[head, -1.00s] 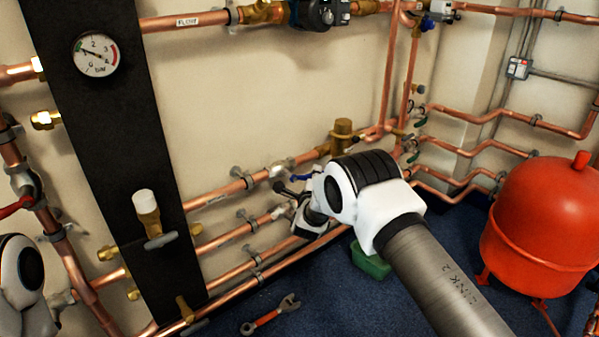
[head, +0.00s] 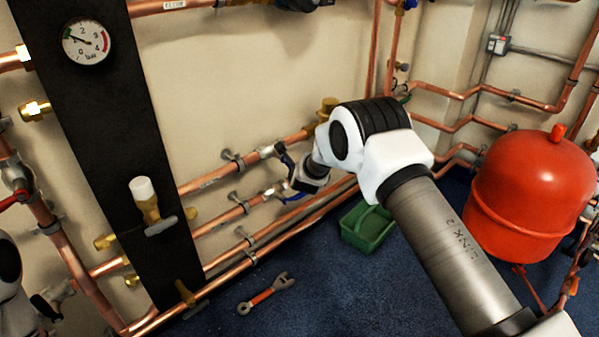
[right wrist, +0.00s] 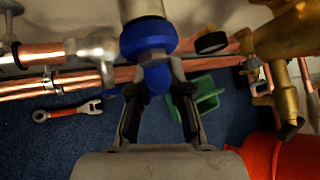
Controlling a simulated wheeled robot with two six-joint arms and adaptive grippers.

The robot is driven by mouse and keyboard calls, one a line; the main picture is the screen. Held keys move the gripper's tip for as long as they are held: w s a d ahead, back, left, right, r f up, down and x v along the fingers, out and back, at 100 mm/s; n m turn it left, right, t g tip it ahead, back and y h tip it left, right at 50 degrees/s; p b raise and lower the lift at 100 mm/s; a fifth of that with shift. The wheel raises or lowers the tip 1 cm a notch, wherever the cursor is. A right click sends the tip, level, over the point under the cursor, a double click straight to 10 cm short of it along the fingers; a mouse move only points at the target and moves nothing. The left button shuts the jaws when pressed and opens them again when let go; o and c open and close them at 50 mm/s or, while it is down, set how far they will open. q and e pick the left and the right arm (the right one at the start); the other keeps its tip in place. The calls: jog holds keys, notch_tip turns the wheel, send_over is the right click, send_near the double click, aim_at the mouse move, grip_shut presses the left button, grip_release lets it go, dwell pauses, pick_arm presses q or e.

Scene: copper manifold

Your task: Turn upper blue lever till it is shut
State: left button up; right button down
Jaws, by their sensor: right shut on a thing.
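The upper blue lever (right wrist: 155,78) shows in the right wrist view, hanging from a blue valve body between the fingers of my right gripper (right wrist: 157,72). The gripper is shut on it. In the head view my right gripper (head: 287,172) is at the upper valve (head: 267,151), and the wrist hides most of that lever. A lower blue lever (head: 293,197) shows just below, on the lower valve (head: 271,190). My left gripper (head: 45,306) is only partly in view at the lower left edge, dark and cut off, away from the valves.
Copper pipes run along the wall around both valves. A green tray (head: 367,238), a red-handled wrench (head: 266,293) and a red expansion vessel (head: 533,187) stand or lie on the blue floor. A black panel with a gauge (head: 87,43) is at left.

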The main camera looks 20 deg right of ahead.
jog(key=a+y+b, duration=0.1)
jog(key=b, duration=0.2)
jog(key=s+a+m+g+y+b, duration=0.1)
jog(key=b, duration=0.3)
jog(key=a+f+m+g+y+b, duration=0.1)
jog(key=y+b, duration=0.1)
jog(key=b, duration=0.2)
jog(key=shift+s+a, duration=0.15)
jog(key=shift+a, duration=0.05)
jog(key=shift+a+m, duration=0.1)
jog(key=shift+m, duration=0.2)
jog(key=c, duration=1.3)
grip_release()
jog(key=shift+c, duration=0.2)
jog(key=shift+o, duration=1.3)
jog(key=shift+a, duration=0.15)
